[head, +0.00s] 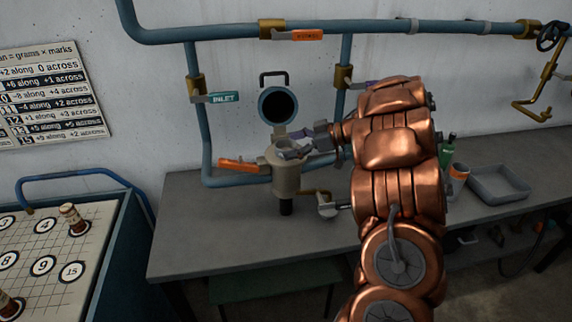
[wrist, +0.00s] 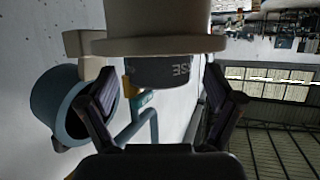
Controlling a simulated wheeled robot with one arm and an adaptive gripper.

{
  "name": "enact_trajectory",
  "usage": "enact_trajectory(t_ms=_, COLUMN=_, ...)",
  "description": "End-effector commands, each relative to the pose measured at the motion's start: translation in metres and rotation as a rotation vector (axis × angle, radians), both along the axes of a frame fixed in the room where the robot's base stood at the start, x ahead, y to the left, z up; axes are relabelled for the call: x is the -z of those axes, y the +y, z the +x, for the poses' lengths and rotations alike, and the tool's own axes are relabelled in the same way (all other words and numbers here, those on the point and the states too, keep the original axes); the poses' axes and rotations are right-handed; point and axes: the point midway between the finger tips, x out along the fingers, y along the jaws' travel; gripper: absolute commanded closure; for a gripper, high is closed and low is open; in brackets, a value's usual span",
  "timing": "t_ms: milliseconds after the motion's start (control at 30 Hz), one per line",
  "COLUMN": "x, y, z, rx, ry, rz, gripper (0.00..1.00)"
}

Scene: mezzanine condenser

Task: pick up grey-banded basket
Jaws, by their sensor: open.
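The grey-banded basket (wrist: 158,70) shows in the wrist view as a dark grey band with upside-down lettering, only partly legible. It sits at the mouth of the beige vessel (head: 286,182), whose body and flange (wrist: 160,44) fill the top of the wrist view. My gripper (head: 300,148) is at the vessel's mouth in the head view. In the wrist view my gripper (wrist: 160,78) is open, one finger on each side of the band. I cannot tell whether the fingers touch it. In the head view the fingers hide most of the basket.
The vessel's round lid (head: 278,105) stands open behind it. An orange handle (head: 238,165) sticks out left. Blue pipes (head: 205,140) run along the wall. A grey tray (head: 498,184) and an orange-banded cup (head: 458,173) stand right. The bench's left front (head: 205,225) is clear.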

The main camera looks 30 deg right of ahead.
Motion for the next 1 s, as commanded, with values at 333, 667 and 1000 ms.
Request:
enact_trajectory(t_ms=333, x=0.0072, y=0.0130, z=0.0130, rx=0.001, ry=-0.002, rz=0.001, gripper=0.09)
enact_trajectory(t_ms=667, x=0.0073, y=0.0125, z=0.0128, rx=0.002, ry=-0.001, rz=0.002, gripper=0.29)
enact_trajectory(t_ms=1000, x=0.0074, y=0.0123, z=0.0128, rx=0.002, ry=-0.001, rz=0.002, gripper=0.65)
